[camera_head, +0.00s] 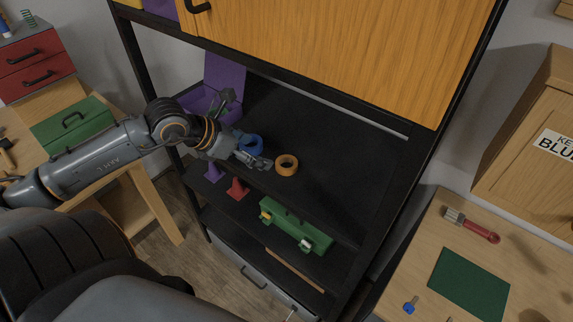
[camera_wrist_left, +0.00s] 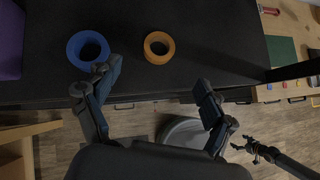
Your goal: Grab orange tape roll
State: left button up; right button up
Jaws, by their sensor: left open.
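The orange tape roll (camera_head: 287,173) lies flat on the black shelf, near its front edge. In the left wrist view the orange tape roll (camera_wrist_left: 158,60) is beyond the fingertips, its hole facing the camera. A blue tape roll (camera_head: 255,150) lies to its left; it also shows in the left wrist view (camera_wrist_left: 74,50). My left gripper (camera_head: 262,163) is just left of the orange roll. In the left wrist view my left gripper (camera_wrist_left: 155,83) is open and empty, its fingers spread wide. A dark arm end at the lower right looks like my right gripper (camera_wrist_left: 258,151); its fingers are too small to read.
A purple bin (camera_head: 200,100) stands at the shelf's left end. An orange wooden cabinet front (camera_head: 340,50) hangs above the shelf. A lower shelf holds purple and red pieces and a green block (camera_head: 295,228). The shelf right of the orange roll is clear.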

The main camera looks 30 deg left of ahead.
aim_at(290, 164)
pick_arm(q)
jog(key=x, duration=0.5)
jog(key=shift+w, duration=0.15)
jog(key=shift+w+d+f+p, duration=0.15)
jog(key=shift+w+f+p, duration=0.15)
jog(key=shift+f, duration=0.15)
jog(key=shift+w+d+f+p, duration=0.2)
jog(key=shift+w+f+p, duration=0.1)
jog(key=shift+p, duration=0.1)
jog(key=p+x, duration=0.1)
jog(key=x, duration=0.2)
jog(key=shift+f+p, duration=0.3)
jog(key=shift+w+d+f, duration=0.15)
jog(key=shift+w+f, duration=0.15)
jog(key=shift+f, duration=0.05)
jog(key=shift+s, duration=0.1)
jog(key=c, duration=1)
